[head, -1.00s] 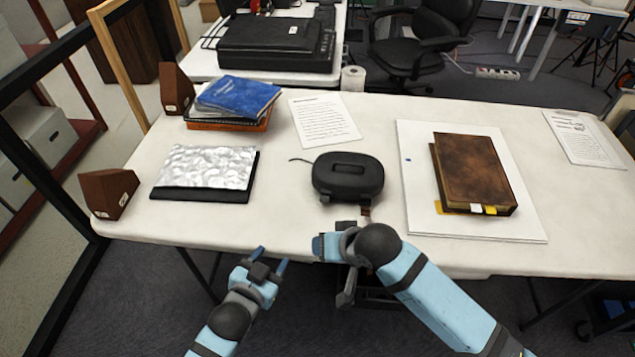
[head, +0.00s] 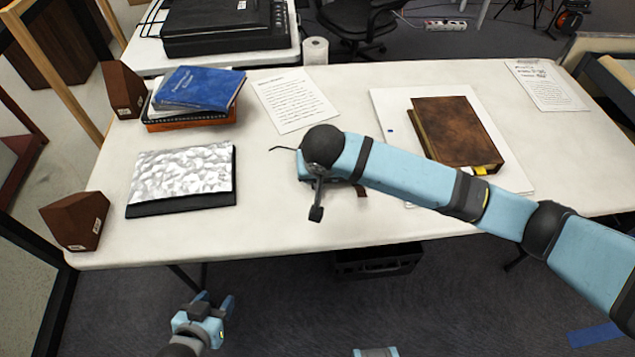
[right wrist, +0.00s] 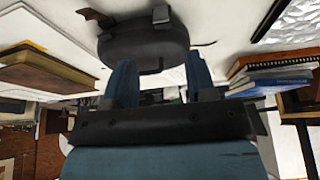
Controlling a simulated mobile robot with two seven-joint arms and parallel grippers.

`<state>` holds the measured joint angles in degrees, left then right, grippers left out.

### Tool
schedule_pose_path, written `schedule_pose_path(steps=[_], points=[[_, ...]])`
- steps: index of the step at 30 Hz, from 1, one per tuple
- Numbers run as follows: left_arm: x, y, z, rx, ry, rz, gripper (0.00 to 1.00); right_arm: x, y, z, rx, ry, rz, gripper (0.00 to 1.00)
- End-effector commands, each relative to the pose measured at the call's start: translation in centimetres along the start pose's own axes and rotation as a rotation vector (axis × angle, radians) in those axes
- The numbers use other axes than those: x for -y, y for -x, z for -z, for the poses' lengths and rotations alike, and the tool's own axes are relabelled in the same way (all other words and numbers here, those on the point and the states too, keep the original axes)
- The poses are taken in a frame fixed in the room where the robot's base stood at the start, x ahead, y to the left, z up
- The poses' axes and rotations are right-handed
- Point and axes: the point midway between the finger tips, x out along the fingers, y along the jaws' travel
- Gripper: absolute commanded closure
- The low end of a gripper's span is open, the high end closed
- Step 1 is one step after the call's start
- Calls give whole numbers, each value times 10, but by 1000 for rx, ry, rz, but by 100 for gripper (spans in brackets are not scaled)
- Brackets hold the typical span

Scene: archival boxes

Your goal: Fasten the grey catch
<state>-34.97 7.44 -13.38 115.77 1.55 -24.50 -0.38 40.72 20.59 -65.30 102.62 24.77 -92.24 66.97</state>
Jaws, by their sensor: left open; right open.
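The dark oval case (right wrist: 145,42) shows upside down at the top of the right wrist view, on the white table. On its near side are a dark grey catch (right wrist: 160,14) and a brown catch (right wrist: 98,15); I cannot tell how each one sits. My right gripper (right wrist: 161,82) is open, its two blue fingers pointing toward the case with nothing between them. In the head view my right arm hides nearly all of the case and the grey catch; the brown catch (head: 362,190) peeks out below. My left gripper (head: 214,303) is open and empty, low in front of the table.
The white table (head: 270,225) also holds a silvery sheet on a black folder (head: 182,173), blue books (head: 200,88), a printed page (head: 293,100) and a brown book (head: 453,130) on a white board. Brown wedges (head: 78,222) stand at the left.

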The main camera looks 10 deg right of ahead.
Motion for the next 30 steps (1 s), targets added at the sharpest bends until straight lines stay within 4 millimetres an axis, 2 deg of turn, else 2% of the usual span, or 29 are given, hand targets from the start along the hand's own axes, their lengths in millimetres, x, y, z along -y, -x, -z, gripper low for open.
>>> schedule_pose_path(steps=[1, 9, 15, 20, 28, 29, 30], points=[[0, -1, -1, 0, 1, 0, 49, 0, -12, 0, 1, 0, -3, 49], [0, -4, -4, 3, 6, -1, 49, 0, -70, 0, 0, 1, -3, 49], [0, -5, -6, 5, 8, -2, 49, 0, -98, 0, 0, 2, -1, 49], [0, -5, -6, 6, 9, -2, 49, 0, -108, 0, 0, 2, 1, 49], [-1, -5, -5, 5, 9, -2, 49, 0, -109, 0, -1, 2, 1, 49], [-1, -5, -5, 5, 9, -2, 49, 0, -109, 0, -1, 2, 1, 51], [-1, -5, -5, 5, 9, -2, 49, 0, -109, 0, -1, 2, 1, 60]])
